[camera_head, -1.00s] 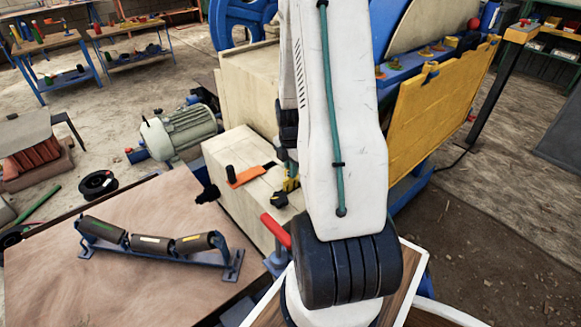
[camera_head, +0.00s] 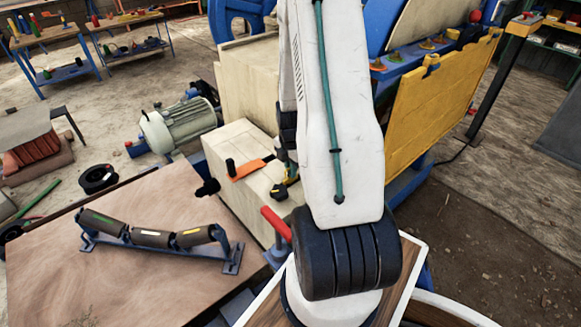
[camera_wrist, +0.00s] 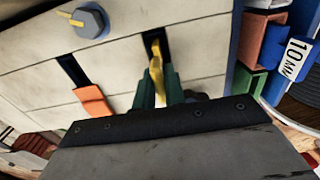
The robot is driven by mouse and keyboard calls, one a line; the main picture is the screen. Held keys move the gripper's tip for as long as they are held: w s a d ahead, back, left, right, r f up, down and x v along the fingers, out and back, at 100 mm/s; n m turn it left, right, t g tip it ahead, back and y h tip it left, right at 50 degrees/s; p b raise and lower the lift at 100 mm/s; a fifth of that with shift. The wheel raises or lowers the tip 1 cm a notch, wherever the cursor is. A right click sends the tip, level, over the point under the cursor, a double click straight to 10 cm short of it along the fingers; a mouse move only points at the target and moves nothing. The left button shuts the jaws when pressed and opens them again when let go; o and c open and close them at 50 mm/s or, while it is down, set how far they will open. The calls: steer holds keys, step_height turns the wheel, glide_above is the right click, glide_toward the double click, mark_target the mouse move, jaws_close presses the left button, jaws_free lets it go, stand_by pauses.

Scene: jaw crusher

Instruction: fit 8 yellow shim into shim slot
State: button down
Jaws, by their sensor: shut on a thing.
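My gripper (camera_wrist: 157,92) has dark green fingers shut on a yellow shim (camera_wrist: 157,68) in the wrist view. The far end of the shim lines up with a dark slot (camera_wrist: 149,40) in a pale block (camera_wrist: 115,55). I cannot tell whether its tip is inside or just above the slot. In the head view, my gripper is mostly hidden behind my white arm, beside the pale block (camera_head: 225,145). An orange shim (camera_head: 250,170) lies at another slot in that block. It also shows in the wrist view (camera_wrist: 93,100).
A grey knob (camera_wrist: 89,20) sits on the block. Coloured pieces, one labelled 10MM (camera_wrist: 297,58), stand close to the right in the wrist view. A roller frame (camera_head: 155,238) lies on the wooden table (camera_head: 90,285). A yellow panel (camera_head: 435,110) stands right of my arm.

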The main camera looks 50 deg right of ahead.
steer(key=shift+f, duration=1.35)
steer(key=c, duration=1.4)
jaws_free()
step_height(320, 180, up, 8)
steer(key=shift+f, duration=0.1)
